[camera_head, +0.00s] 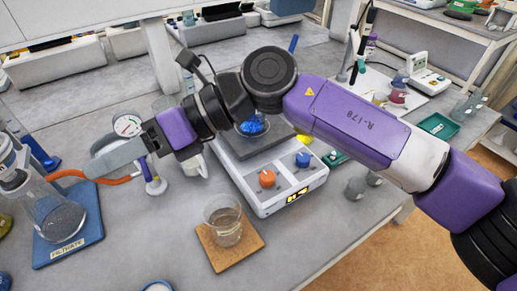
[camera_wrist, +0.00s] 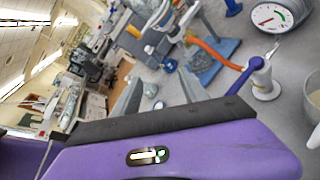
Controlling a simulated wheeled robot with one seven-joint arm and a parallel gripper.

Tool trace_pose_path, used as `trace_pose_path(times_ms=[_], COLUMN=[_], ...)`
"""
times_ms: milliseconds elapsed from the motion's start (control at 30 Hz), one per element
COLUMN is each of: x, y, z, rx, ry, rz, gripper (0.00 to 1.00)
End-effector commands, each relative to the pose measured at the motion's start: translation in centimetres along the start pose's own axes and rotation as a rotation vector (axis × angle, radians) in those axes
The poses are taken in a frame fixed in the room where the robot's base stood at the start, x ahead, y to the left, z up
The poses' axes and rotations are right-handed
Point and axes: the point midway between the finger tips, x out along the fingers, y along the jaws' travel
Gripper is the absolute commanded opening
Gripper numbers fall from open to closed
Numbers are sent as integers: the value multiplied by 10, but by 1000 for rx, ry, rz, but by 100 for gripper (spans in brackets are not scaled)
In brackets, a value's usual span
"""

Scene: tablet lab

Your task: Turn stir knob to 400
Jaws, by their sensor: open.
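A white hotplate stirrer (camera_head: 283,196) stands on the bench in the middle of the head view. Its front panel has an orange knob (camera_head: 267,178) and a blue knob (camera_head: 303,159), with a small lit display (camera_head: 298,196) whose reading I cannot make out. Which knob is for stirring is not legible. My gripper (camera_head: 97,162) is left of the stirrer, in the air, well apart from both knobs. It is open and empty. Its fingers also show in the wrist view (camera_wrist: 158,92), pointing away from the stirrer, which is not seen there.
A glass beaker (camera_head: 226,226) on a wooden board (camera_head: 246,247) stands in front of the stirrer. A flask (camera_head: 57,215) on a blue mat (camera_head: 86,237), an orange hose (camera_head: 70,173) and a gauge (camera_head: 128,125) are near my gripper.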

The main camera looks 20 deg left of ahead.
Motion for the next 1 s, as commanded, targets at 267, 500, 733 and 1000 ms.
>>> trace_pose_path(times_ms=[267,500,733,1000], x=[-116,-266,-297,-283], y=[-103,-135,-134,-154], z=[-61,-95,-114,-145], rx=[-177,-209,-215,-216], ry=[541,992,1120,1117], rz=[-374,-560,-534,-531], gripper=[52,52,52,52])
